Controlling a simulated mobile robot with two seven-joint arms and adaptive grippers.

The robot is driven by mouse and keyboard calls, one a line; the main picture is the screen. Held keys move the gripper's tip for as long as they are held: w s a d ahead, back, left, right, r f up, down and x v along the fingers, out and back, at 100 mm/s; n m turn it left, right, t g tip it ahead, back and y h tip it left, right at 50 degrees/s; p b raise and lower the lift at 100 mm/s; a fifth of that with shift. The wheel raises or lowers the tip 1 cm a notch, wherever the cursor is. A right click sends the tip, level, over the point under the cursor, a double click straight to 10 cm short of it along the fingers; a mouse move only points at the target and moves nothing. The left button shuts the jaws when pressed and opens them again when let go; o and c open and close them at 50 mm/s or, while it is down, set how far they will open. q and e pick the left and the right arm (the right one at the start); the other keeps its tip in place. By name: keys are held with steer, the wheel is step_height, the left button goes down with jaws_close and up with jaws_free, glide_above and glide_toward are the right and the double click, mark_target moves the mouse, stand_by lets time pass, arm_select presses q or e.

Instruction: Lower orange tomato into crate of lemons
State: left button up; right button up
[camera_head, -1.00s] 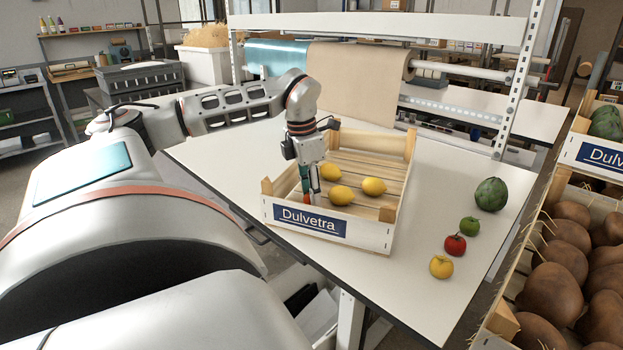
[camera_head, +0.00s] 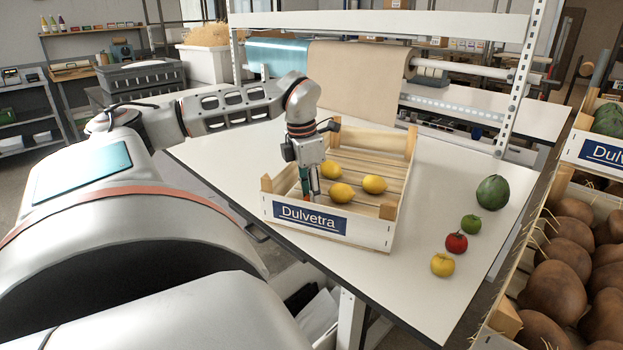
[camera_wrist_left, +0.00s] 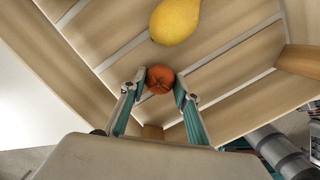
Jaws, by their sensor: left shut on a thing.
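The wooden crate (camera_head: 365,232), labelled "Dulvetra", stands on the white table. Several yellow lemons (camera_head: 341,193) lie on its slatted floor. My left gripper (camera_head: 310,196) reaches down inside the crate, at its front left part. In the left wrist view the fingers of my left gripper (camera_wrist_left: 159,88) are shut on the orange tomato (camera_wrist_left: 160,77), one finger on each side. One lemon (camera_wrist_left: 175,20) lies just beyond the tomato, apart from it. In the head view the tomato is mostly hidden by the fingers and crate front. Whether it touches the crate floor I cannot tell. My right gripper is not in view.
On the table right of the crate stand a yellow tomato (camera_head: 442,265), a red tomato (camera_head: 456,243), a green tomato (camera_head: 471,224) and a dark green melon (camera_head: 492,192). A crate of brown produce (camera_head: 552,283) stands at the right edge. A paper roll (camera_head: 355,80) is behind.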

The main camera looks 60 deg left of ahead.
mark_target(306, 199)
arm_select(q)
steer(key=o, duration=1.1)
steer(key=shift+r, duration=0.1)
step_height(306, 199, up, 12)
steer(key=s, duration=0.1)
steer(key=shift+s+a, duration=0.15)
steer(key=shift+s, duration=0.05)
